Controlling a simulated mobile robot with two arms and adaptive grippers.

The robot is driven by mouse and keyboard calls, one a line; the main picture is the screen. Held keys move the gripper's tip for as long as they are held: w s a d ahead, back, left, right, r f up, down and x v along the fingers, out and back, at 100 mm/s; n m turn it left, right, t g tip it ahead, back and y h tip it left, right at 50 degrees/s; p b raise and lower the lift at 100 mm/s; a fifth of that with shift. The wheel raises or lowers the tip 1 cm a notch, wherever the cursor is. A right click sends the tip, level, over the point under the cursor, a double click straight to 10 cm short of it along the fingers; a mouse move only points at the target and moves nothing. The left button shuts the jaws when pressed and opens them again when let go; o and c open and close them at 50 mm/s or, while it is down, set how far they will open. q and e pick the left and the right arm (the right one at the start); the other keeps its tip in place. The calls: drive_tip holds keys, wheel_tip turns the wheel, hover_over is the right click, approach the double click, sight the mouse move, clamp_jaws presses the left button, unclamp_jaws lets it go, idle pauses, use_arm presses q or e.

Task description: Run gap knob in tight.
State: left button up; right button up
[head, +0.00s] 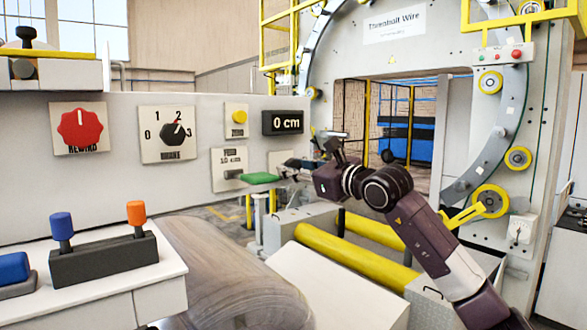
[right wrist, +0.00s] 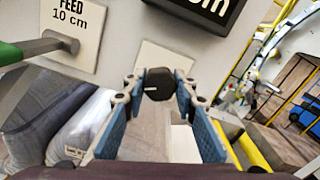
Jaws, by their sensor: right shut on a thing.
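The gap knob (right wrist: 159,84) is a black, many-sided knob with a small white mark, on a white plate (right wrist: 164,58) on the grey panel. My right gripper (head: 297,165) reaches this plate from the right in the head view. In the right wrist view its blue-padded fingers stand on both sides of the knob, shut on it. The knob's sides are partly covered by the fingertips. In the head view the gripper hides the knob, and only part of its plate (head: 279,158) shows. My left gripper is not in view.
A feed lever with a green handle (head: 260,178) juts out left of my right gripper. A black display (head: 287,122) above reads 0 cm. The brake dial (head: 172,134) and red rewind knob (head: 80,127) are further left. Yellow rollers (head: 355,259) lie below my arm.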

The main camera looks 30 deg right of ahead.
drive_tip(key=shift+f+m+b, duration=0.1)
drive_tip(key=shift+m+b, duration=0.5)
drive_tip(key=shift+m, duration=0.1)
drive_tip(key=m+b, duration=0.2)
drive_tip(key=m, duration=0.1)
drive_tip(key=m+b, duration=0.1)
drive_tip(key=m, duration=0.2)
drive_tip(key=m+b, duration=0.1)
drive_tip(key=m, duration=0.2)
drive_tip(key=shift+m, duration=0.4)
drive_tip(key=m+b, duration=0.1)
drive_tip(key=m, duration=0.5)
drive_tip(key=shift+a, duration=0.1)
drive_tip(key=m, duration=0.6)
drive_tip(key=shift+m+h, duration=0.3)
drive_tip(key=shift+w, duration=0.1)
